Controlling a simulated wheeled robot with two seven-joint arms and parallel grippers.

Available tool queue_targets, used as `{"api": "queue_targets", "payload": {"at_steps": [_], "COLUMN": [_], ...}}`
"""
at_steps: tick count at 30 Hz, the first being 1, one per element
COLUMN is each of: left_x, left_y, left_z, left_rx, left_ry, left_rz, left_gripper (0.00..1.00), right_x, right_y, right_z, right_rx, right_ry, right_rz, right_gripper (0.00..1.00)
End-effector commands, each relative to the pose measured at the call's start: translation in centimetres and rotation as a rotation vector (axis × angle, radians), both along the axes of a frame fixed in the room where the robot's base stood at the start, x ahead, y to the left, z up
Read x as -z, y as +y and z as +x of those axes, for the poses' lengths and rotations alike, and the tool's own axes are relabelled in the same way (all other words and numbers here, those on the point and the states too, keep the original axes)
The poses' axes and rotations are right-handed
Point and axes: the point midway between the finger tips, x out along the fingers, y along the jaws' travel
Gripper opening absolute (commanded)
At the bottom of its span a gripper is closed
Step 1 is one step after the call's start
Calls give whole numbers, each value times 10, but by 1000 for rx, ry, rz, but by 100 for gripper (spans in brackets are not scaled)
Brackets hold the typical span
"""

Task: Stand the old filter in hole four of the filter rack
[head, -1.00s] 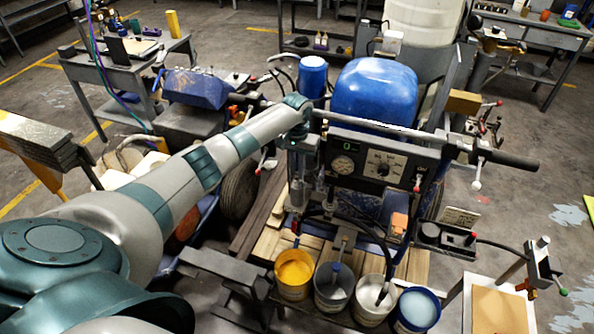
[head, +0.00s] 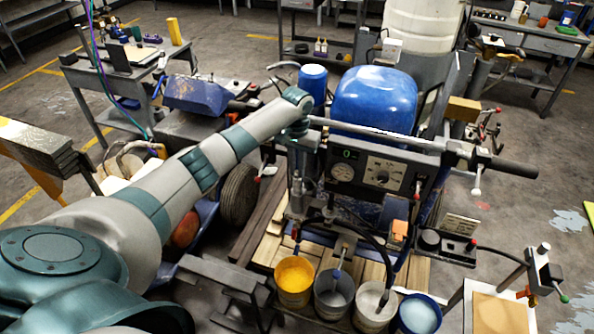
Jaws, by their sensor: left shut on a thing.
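My left gripper (head: 297,200) hangs below my wrist in front of the striper, left of its control panel. It is shut, but what it holds is small and dark against the machine, and I cannot make out its shape. I cannot clearly pick out the old filter. I cannot identify the filter rack or its hole four for certain. My right gripper is not in view.
A yellow paint pail (head: 294,278), a grey pail (head: 333,293), a white pail (head: 374,306) and a blue pail (head: 418,314) stand in front. The control panel (head: 372,170), blue tank (head: 375,105) and handlebar (head: 400,138) crowd the gripper's right side.

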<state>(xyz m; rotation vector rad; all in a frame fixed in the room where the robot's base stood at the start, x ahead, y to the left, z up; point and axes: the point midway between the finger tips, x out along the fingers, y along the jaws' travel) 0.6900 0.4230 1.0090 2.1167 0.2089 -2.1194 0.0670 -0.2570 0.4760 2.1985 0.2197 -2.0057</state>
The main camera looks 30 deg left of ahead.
Motion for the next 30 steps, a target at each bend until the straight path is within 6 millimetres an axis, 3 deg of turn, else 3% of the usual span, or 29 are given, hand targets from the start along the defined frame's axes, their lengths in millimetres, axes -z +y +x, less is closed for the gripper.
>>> {"api": "queue_targets", "payload": {"at_steps": [30], "left_x": [-42], "left_y": [0], "left_z": [0], "left_rx": [0], "left_ry": [-1], "left_rz": [0], "left_gripper": [0], "right_x": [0], "right_y": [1], "right_z": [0], "right_rx": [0], "right_ry": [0], "right_rz": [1], "right_gripper": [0]}}
